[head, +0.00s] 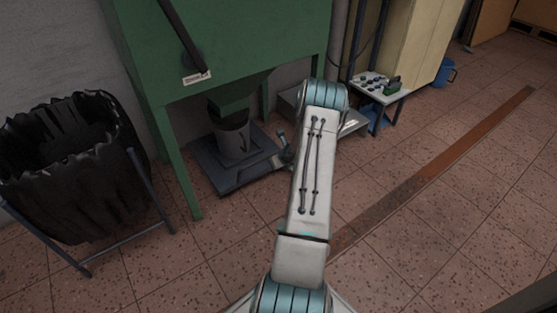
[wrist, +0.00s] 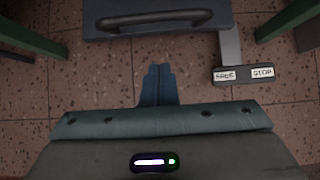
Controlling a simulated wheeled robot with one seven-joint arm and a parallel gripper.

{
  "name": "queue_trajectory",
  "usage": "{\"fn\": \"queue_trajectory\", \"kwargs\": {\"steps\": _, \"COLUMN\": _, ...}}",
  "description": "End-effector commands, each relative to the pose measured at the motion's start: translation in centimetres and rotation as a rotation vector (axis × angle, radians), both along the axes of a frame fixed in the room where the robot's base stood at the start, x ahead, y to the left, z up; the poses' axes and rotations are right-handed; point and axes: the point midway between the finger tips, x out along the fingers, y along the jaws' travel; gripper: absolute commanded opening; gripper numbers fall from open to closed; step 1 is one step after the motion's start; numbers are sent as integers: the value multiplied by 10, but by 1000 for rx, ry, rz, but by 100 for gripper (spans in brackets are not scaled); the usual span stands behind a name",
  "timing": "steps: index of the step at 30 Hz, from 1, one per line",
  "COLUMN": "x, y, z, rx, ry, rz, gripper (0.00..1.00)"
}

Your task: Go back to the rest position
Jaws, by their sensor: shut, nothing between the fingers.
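My gripper (wrist: 158,84) shows in the wrist view with its two fingers together and nothing between them. It is over bare floor tiles, short of the front edge of a dark grey platform (wrist: 160,22). In the head view my arm reaches forward in the middle, and my gripper is mostly hidden behind it. A small teal-grey part shows to the left of the arm, beside the platform (head: 208,170).
A green machine (head: 225,45) stands over the platform, with a grey bucket (head: 233,140) under its outlet. A black-bagged bin (head: 70,175) is at left. A small table (head: 380,90) stands behind. Floor at right is clear.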

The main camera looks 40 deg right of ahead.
Motion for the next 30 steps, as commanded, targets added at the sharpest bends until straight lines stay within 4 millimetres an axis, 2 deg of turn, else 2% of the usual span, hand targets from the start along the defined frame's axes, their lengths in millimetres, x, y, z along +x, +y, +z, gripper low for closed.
{"fn": "queue_trajectory", "kwargs": {"steps": 1, "x": -4, "y": 1, "z": 8, "rx": 0, "ry": 1, "rz": 0, "gripper": 0}}
{"fn": "queue_trajectory", "kwargs": {"steps": 4, "x": -10, "y": 3, "z": 14, "rx": 1, "ry": 0, "rz": 2, "gripper": 0}}
{"fn": "queue_trajectory", "kwargs": {"steps": 14, "x": -12, "y": 5, "z": 17, "rx": -1, "ry": 0, "rz": 7, "gripper": 0}}
{"fn": "queue_trajectory", "kwargs": {"steps": 17, "x": -5, "y": 12, "z": 35, "rx": -21, "ry": -4, "rz": 50, "gripper": 0}}
{"fn": "queue_trajectory", "kwargs": {"steps": 20, "x": 9, "y": 31, "z": 80, "rx": -75, "ry": -18, "rz": 167, "gripper": 0}}
{"fn": "queue_trajectory", "kwargs": {"steps": 23, "x": 26, "y": 65, "z": 143, "rx": -160, "ry": -36, "rz": 349, "gripper": 0}}
{"fn": "queue_trajectory", "kwargs": {"steps": 24, "x": 32, "y": 81, "z": 171, "rx": -198, "ry": -45, "rz": 434, "gripper": 0}}
{"fn": "queue_trajectory", "kwargs": {"steps": 27, "x": 40, "y": 124, "z": 235, "rx": -295, "ry": -61, "rz": 646, "gripper": 0}}
{"fn": "queue_trajectory", "kwargs": {"steps": 30, "x": 41, "y": 169, "z": 297, "rx": -393, "ry": -77, "rz": 859, "gripper": 0}}
